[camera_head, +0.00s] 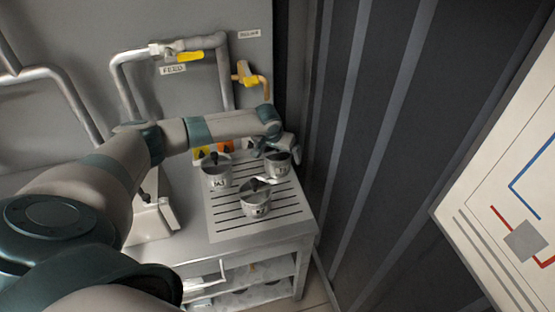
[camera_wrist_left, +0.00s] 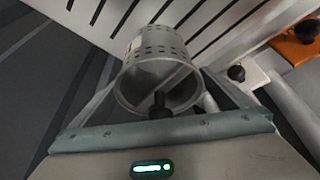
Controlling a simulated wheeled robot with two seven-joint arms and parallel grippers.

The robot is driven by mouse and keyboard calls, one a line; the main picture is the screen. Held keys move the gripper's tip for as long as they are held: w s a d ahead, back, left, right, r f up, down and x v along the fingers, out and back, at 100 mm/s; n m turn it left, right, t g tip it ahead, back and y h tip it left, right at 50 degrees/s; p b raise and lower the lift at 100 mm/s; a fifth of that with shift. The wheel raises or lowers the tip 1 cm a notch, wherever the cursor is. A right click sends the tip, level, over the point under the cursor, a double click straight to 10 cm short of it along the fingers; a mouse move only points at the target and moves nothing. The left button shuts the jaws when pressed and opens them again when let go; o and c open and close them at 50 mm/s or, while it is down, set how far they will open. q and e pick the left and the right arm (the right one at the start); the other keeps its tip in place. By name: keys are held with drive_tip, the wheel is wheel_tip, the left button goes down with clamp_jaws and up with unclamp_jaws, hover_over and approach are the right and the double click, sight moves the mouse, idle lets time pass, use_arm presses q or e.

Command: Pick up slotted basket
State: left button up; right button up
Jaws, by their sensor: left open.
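A grey metal slotted basket (camera_wrist_left: 160,72) shows in the left wrist view, with rows of small slots in its wall and a dark knob at its open end. My left gripper (camera_head: 284,147) is open at the back right of the table, close to a small labelled basket (camera_head: 278,168). In the wrist view the basket lies between my spread fingers; I cannot tell if they touch it. Two more labelled metal baskets stand on the table, one at the back left (camera_head: 216,178) and one in front (camera_head: 256,207). Their wall patterns are too small to tell. My right gripper is not in view.
The baskets stand on a slatted panel of the grey table (camera_head: 245,246). Pipes with a yellow-handled valve (camera_head: 190,57) run along the back wall. A dark ribbed wall (camera_head: 375,140) closes the right side.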

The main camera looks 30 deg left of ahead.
use_arm(q)
drive_tip(key=c, duration=1.2)
drive_tip(key=shift+c, duration=0.3)
drive_tip(key=shift+w+r+b, duration=0.1)
drive_tip(key=shift+r+b, duration=0.2)
drive_tip(key=shift+r, duration=0.2)
drive_tip(key=r+b, duration=0.1)
drive_tip(key=r, duration=0.2)
drive_tip(key=shift+d+r+b, duration=0.1)
drive_tip(key=shift+d+b, duration=0.25)
drive_tip(key=shift+d, duration=0.05)
drive_tip(key=d+r+b, duration=0.3)
drive_tip(key=d+r, duration=0.4)
drive_tip(key=d, duration=0.4)
